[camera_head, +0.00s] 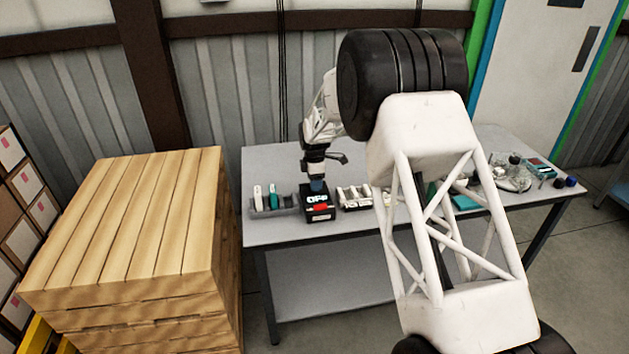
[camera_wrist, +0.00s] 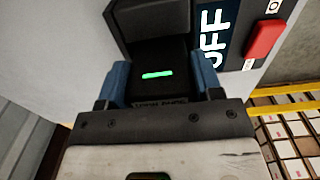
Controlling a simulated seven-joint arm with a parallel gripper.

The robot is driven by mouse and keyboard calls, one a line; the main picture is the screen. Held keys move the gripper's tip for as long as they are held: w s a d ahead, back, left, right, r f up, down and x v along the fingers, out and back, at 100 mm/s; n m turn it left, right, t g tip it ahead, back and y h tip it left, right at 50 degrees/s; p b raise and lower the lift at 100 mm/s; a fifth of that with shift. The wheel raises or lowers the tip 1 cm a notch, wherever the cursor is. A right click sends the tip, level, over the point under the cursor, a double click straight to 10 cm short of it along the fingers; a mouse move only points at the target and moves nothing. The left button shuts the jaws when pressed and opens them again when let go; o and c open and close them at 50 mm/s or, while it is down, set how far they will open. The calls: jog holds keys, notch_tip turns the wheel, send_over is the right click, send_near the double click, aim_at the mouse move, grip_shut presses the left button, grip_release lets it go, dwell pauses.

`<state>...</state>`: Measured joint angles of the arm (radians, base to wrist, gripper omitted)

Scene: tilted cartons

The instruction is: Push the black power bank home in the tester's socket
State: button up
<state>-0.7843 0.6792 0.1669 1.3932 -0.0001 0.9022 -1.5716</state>
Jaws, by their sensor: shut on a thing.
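The tester (camera_head: 319,217) is a black box on the grey table with an OFF display and a red switch (camera_wrist: 265,40). It also fills the top of the wrist view (camera_wrist: 170,12). My gripper (camera_wrist: 160,78), with blue fingers, is shut on the black power bank (camera_wrist: 158,57), which shows a lit green bar. The power bank's far end meets the tester's black housing; how deep it sits in the socket I cannot tell. In the head view my gripper (camera_head: 317,186) points down over the tester and hides the power bank.
A grey rack (camera_head: 274,206) with a white and a green item stands left of the tester. A white tray (camera_head: 354,197) stands close on its right. More items lie at the table's right. My arm hides the middle. A wooden pallet stack (camera_head: 130,230) stands left of the table.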

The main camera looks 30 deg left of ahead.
jog(key=shift+f, duration=0.5)
dwell(0.8)
jog(key=o, duration=0.9)
jog(key=shift+o, duration=0.2)
jog(key=shift+c, duration=0.4)
jog(key=shift+c, duration=1.4)
jog(key=shift+r, duration=0.2)
jog(key=shift+r, duration=3.9)
